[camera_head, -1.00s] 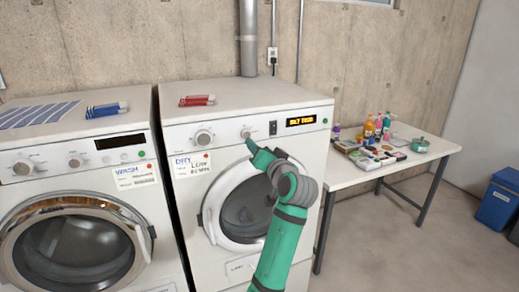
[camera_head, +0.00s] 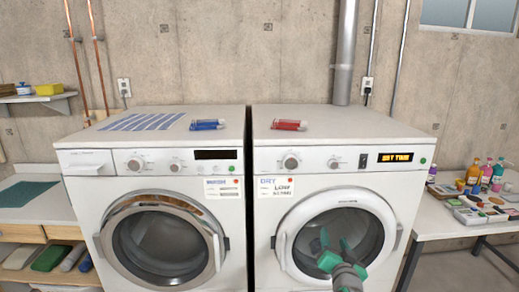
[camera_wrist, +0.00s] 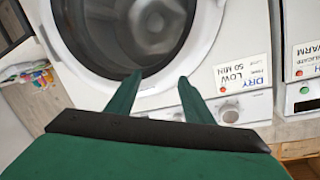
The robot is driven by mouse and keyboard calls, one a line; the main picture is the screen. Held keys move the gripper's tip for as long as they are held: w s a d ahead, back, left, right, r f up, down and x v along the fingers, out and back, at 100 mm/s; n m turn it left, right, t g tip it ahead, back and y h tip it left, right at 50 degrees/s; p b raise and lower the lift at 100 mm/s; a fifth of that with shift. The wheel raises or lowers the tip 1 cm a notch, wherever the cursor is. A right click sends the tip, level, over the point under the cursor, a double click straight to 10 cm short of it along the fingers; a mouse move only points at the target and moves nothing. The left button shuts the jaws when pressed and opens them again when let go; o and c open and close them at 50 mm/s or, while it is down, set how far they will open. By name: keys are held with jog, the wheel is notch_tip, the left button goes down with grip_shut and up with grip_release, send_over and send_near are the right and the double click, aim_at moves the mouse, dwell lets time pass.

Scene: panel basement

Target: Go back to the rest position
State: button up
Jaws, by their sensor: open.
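My gripper (camera_head: 335,250) is low in front of the dryer door in the head view, green, with its two fingers spread and nothing between them. In the wrist view my gripper (camera_wrist: 160,85) shows two green fingertips apart, pointing at the dryer's front. The white dryer (camera_head: 340,120) stands at the right with its round door (camera_head: 340,200) shut. The dryer door (camera_wrist: 75,75) fills the upper part of the wrist view. I cannot tell the exact gap between fingertips and door.
A washer (camera_head: 100,160) stands at the left, close beside the dryer. Blue (camera_head: 207,125) and red (camera_head: 288,125) items lie on the machine tops. A table (camera_head: 440,215) with bottles and paints stands at right. A shelf unit (camera_head: 50,215) stands at left.

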jog(key=s+a+f+n, duration=0.1)
jog(key=s+a+f, duration=0.3)
jog(key=s+f, duration=0.4)
jog(key=s+a+f+n+g, duration=0.1)
jog(key=s+a+f, duration=0.2)
jog(key=s+f, duration=0.5)
jog(key=s+a+f+n, duration=0.1)
jog(key=s+a+f, duration=0.3)
jog(key=s+f, duration=0.4)
jog(key=s+a+r+n, duration=0.1)
jog(key=s+a, duration=0.3)
jog(key=s, duration=0.6)
jog(key=s+a+r+n+y, duration=0.1)
jog(key=s+a, duration=0.3)
jog(key=s, duration=0.6)
jog(key=s+a+r+n+y, duration=0.1)
jog(key=s+a, duration=0.4)
jog(key=s, duration=0.6)
jog(key=shift+r+n, duration=0.4)
jog(key=shift+r, duration=0.15)
jog(key=shift+w, duration=0.1)
